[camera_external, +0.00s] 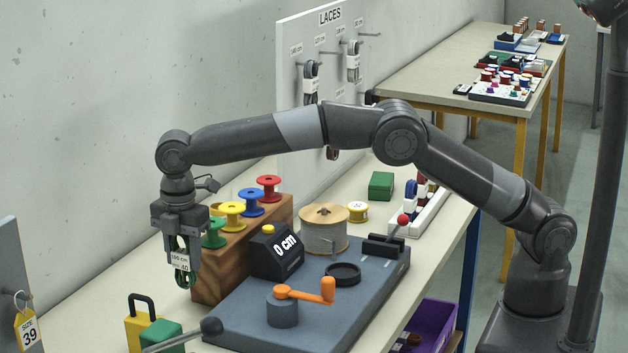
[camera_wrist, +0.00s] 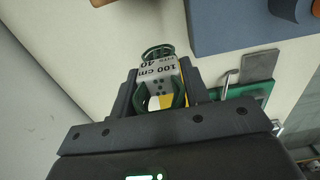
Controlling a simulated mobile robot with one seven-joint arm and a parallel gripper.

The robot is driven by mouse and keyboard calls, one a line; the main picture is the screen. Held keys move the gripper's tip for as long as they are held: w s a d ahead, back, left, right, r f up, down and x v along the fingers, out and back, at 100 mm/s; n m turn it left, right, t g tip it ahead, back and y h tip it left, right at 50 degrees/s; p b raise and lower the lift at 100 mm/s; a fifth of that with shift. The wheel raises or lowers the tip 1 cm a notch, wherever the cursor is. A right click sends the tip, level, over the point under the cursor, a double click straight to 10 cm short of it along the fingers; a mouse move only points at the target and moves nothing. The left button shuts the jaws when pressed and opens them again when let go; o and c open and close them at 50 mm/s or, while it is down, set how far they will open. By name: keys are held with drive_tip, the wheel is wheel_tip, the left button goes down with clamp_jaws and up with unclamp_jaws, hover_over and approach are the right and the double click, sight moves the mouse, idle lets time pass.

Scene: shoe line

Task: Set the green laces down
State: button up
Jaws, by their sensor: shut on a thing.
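The green laces (camera_external: 181,274) are a looped bundle with a white paper band that reads 100 cm and 40. My gripper (camera_external: 181,240) is shut on them and holds them hanging above the table, left of the wooden spool block (camera_external: 222,279). In the wrist view, the green laces (camera_wrist: 159,70) sit between the fingers of my gripper (camera_wrist: 160,98), with the band facing the camera. Part of the bundle is hidden by the fingers. I cannot tell the exact height above the table (camera_external: 107,292).
Green, yellow, blue and red spools stand on the block. A laces pegboard (camera_external: 292,75) stands behind.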

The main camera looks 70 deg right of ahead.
wheel_tip(320, 180, down, 8)
drive_tip(key=shift+f, duration=0.25)
drive_tip(key=o, duration=1)
drive_tip(key=shift+f, duration=0.1)
drive_tip(key=shift+c, duration=0.2)
wheel_tip(320, 180, up, 12)
drive_tip(key=shift+d+r, duration=0.1)
drive_tip(key=shift+r, duration=0.05)
